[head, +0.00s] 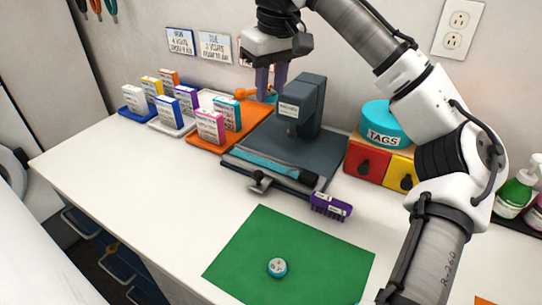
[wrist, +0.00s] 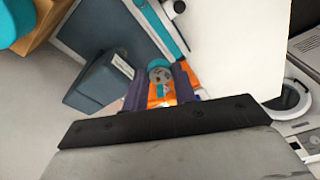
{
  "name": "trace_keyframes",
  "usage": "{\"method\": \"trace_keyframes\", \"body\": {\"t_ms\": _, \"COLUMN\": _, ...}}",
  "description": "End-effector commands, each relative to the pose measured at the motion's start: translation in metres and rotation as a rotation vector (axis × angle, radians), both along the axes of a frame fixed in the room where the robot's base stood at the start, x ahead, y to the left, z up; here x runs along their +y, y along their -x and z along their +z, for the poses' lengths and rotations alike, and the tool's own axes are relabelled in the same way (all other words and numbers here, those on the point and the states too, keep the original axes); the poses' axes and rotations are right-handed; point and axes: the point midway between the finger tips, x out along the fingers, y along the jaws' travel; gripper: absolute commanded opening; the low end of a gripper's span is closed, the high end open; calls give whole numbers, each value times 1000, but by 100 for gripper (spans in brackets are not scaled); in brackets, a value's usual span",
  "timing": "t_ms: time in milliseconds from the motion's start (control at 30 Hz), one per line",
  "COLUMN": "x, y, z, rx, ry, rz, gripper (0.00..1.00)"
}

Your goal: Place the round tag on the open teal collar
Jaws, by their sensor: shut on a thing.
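My gripper (head: 270,92) is up in the air behind and left of the dark press (head: 312,100). Its purple fingers are shut on a small round tag (wrist: 160,75), grey-faced with a teal edge, seen between the fingertips in the wrist view. In the head view the tag is mostly hidden by the fingers. The teal collar (head: 268,164) lies as a flat, open strip along the front of the press base, well below and apart from the tag. It also shows in the wrist view (wrist: 158,25).
A purple brush (head: 331,206) lies by the press base. An orange tray (head: 240,130) with boxes stands left; red and yellow drawers under a teal TAGS tin (head: 384,122) stand right. The front-left counter is clear.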

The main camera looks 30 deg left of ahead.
Motion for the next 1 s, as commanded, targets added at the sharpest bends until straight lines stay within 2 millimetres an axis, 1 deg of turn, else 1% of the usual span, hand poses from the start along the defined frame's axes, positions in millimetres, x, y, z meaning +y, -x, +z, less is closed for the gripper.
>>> {"method": "trace_keyframes", "body": {"t_ms": 33, "x": 0, "y": 0, "z": -18, "rx": 6, "ry": 1, "rz": 4, "gripper": 6}}
{"method": "trace_keyframes", "body": {"t_ms": 100, "x": -1, "y": 0, "z": -36, "rx": 4, "ry": 1, "rz": 1, "gripper": 6}}
{"method": "trace_keyframes", "body": {"t_ms": 300, "x": -2, "y": 0, "z": -86, "rx": 2, "ry": 1, "rz": -2, "gripper": 6}}
{"method": "trace_keyframes", "body": {"t_ms": 400, "x": -1, "y": 0, "z": -106, "rx": 1, "ry": 2, "rz": -3, "gripper": 6}}
{"method": "trace_keyframes", "body": {"t_ms": 500, "x": -1, "y": 0, "z": -117, "rx": 1, "ry": 1, "rz": -3, "gripper": 6}}
{"method": "trace_keyframes", "body": {"t_ms": 667, "x": -1, "y": 0, "z": -127, "rx": 1, "ry": 1, "rz": -2, "gripper": 6}}
{"method": "trace_keyframes", "body": {"t_ms": 900, "x": -1, "y": 0, "z": -160, "rx": 1, "ry": 1, "rz": -3, "gripper": 6}}
{"method": "trace_keyframes", "body": {"t_ms": 1000, "x": -1, "y": 0, "z": -165, "rx": 0, "ry": 0, "rz": -3, "gripper": 6}}
